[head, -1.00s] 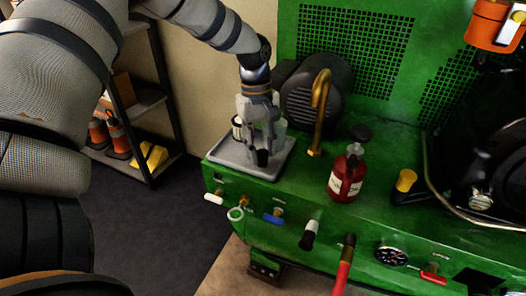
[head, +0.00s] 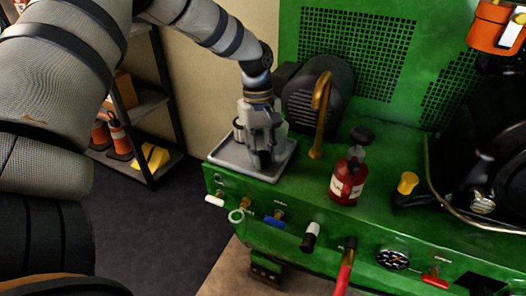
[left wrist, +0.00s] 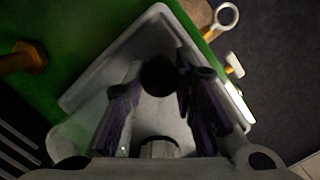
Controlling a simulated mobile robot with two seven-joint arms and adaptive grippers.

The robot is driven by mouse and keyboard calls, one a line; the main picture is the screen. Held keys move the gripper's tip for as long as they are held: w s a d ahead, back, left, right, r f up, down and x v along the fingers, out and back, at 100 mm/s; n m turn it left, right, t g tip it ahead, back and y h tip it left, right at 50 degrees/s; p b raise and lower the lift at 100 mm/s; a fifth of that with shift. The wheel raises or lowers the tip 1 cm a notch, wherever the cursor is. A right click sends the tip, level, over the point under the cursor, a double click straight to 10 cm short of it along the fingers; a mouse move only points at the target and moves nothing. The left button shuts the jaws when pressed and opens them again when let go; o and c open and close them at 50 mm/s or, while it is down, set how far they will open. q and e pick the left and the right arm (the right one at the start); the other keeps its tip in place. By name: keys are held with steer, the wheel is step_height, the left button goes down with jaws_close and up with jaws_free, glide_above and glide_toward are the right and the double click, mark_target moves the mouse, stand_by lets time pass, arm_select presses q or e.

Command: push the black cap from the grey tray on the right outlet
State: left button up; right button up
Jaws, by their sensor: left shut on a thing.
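The grey tray (head: 222,158) lies on the left end of the green machine's top. It also fills the middle of the left wrist view (left wrist: 95,85). My left gripper (head: 262,158) points down over the tray. It is shut on the black cap (left wrist: 158,75), which shows dark and round between the fingertips in the left wrist view. In the head view the fingers mostly hide the cap. I cannot tell which is the right outlet. My right gripper is not in view.
A brass pipe (head: 320,110) rises just right of the tray. A red bottle (head: 347,180) stands farther right. A blue-handled valve (head: 275,222) and a gauge (head: 393,258) are on the front. A ribbed grey cylinder (left wrist: 160,147) shows near the gripper.

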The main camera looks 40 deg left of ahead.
mark_target(263, 157)
arm_select(q)
steer(key=r, duration=0.3)
steer(key=r+p, duration=0.1)
steer(key=shift+s+d+r, duration=0.15)
steer(key=shift+s+r, duration=0.2)
steer(key=s+d+r+p, duration=0.1)
steer(key=s+d+r, duration=0.1)
steer(key=s+r, duration=0.2)
steer(key=s+d+r+p, duration=0.1)
steer(key=s+r, duration=0.3)
steer(key=s, duration=0.4)
steer(key=shift+s+d, duration=0.2)
steer(key=shift+d, duration=0.55)
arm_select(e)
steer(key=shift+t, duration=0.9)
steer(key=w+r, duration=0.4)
